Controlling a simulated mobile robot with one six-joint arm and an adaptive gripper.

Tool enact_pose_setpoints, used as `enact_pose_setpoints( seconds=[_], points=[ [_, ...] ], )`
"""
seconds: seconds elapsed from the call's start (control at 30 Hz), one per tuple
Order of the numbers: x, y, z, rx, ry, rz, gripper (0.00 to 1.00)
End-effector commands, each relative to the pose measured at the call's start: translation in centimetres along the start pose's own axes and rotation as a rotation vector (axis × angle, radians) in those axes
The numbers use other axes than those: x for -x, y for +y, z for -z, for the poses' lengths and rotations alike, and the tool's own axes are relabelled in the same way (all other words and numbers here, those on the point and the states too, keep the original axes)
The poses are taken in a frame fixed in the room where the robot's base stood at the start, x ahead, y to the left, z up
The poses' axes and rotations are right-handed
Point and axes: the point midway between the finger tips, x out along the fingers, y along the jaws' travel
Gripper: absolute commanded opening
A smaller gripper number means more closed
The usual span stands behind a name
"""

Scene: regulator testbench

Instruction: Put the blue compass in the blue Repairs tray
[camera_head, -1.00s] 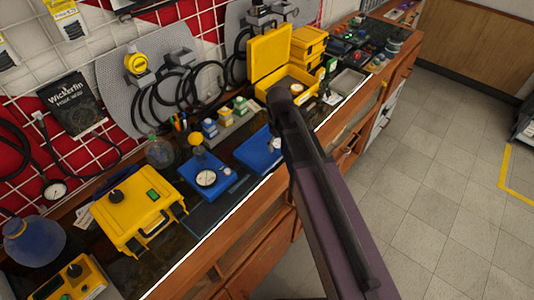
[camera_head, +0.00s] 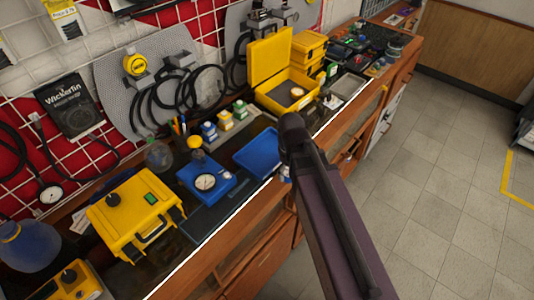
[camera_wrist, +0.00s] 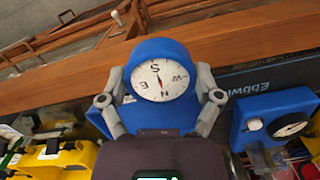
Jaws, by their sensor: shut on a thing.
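The blue compass (camera_wrist: 160,50), with a round white dial, is held between the two fingers of my gripper (camera_wrist: 160,88) in the wrist view. Its dial faces the wrist camera. The shallow blue tray (camera_head: 258,150) lies on the bench in the head view, just left of my arm; its right end is partly hidden by the arm. I cannot read a label on it. My gripper is mostly hidden behind my arm in the head view. I cannot tell the compass's height over the bench.
A blue gauge box (camera_head: 205,180) stands left of the tray, with a yellow case (camera_head: 135,212) beyond it. An open yellow case (camera_head: 285,85) and small bottles (camera_head: 225,119) stand behind. The bench's front edge (camera_head: 215,240) runs close by.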

Motion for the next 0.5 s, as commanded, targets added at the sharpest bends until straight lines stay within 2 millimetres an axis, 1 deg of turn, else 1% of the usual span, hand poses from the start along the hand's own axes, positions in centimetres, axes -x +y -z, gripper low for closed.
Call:
enact_pose_setpoints(
  seconds=[0.17,0.5],
  points=[
    [-0.1,0.3,1.9,0.001,0.0,0.0,0.34],
    [-0.2,1.3,8.1,0.001,0.0,0.0,0.34]
  ],
)
